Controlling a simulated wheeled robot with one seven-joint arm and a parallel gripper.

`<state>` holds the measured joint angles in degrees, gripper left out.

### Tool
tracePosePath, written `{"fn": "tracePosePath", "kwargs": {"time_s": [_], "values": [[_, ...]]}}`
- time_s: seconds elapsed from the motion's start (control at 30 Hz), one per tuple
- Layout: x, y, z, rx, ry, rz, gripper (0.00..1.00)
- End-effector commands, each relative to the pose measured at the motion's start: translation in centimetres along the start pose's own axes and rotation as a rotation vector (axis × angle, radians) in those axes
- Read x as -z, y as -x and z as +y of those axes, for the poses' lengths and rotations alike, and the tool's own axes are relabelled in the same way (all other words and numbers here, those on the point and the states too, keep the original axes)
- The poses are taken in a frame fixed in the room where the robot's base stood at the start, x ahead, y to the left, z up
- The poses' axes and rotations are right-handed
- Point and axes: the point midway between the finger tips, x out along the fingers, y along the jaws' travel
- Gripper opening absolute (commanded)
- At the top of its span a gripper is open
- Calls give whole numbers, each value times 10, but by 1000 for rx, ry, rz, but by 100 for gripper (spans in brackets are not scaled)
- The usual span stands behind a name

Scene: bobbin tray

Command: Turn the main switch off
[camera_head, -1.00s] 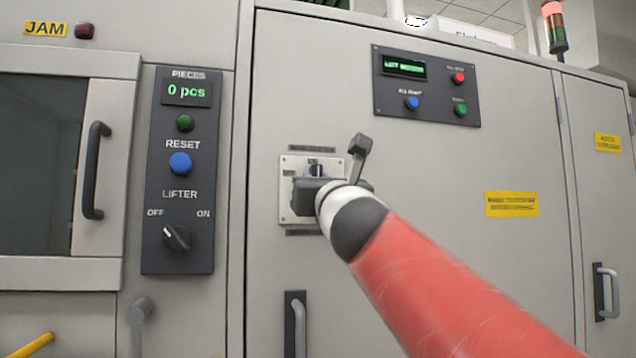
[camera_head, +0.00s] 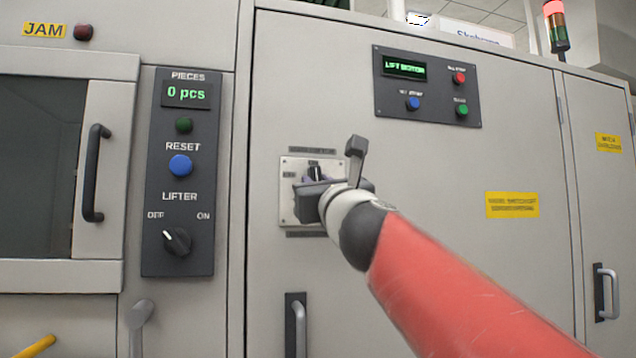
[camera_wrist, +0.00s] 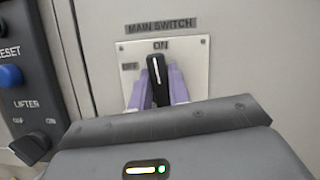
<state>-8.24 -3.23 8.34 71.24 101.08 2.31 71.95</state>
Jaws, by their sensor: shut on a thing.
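The main switch is a black handle (camera_wrist: 154,72) with a white line, on a pale plate (camera_wrist: 190,62) under a MAIN SWITCH label. In the wrist view the handle stands nearly upright, its line pointing up to ON; OFF is printed to its left. My gripper (camera_wrist: 158,86) has its two purple fingers on either side of the handle, shut on it. In the head view the plate (camera_head: 287,210) shows on the grey cabinet door, and my gripper (camera_head: 314,178) covers much of it; the handle's top just shows above the fingers.
Left of the switch is a dark panel (camera_head: 158,230) with a blue RESET button (camera_head: 180,165) and a LIFTER knob (camera_head: 176,241). A display panel (camera_head: 430,112) reading LIFT MOTOR is above right. A door handle (camera_head: 297,325) is below the plate.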

Motion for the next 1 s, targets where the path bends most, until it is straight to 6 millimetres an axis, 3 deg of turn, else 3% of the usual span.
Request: {"fn": "tracePosePath", "kwargs": {"time_s": [0.37,1.0], "values": [[1,0,2,-60,140,2,0],[3,1,6,-290,698,2,0]]}}
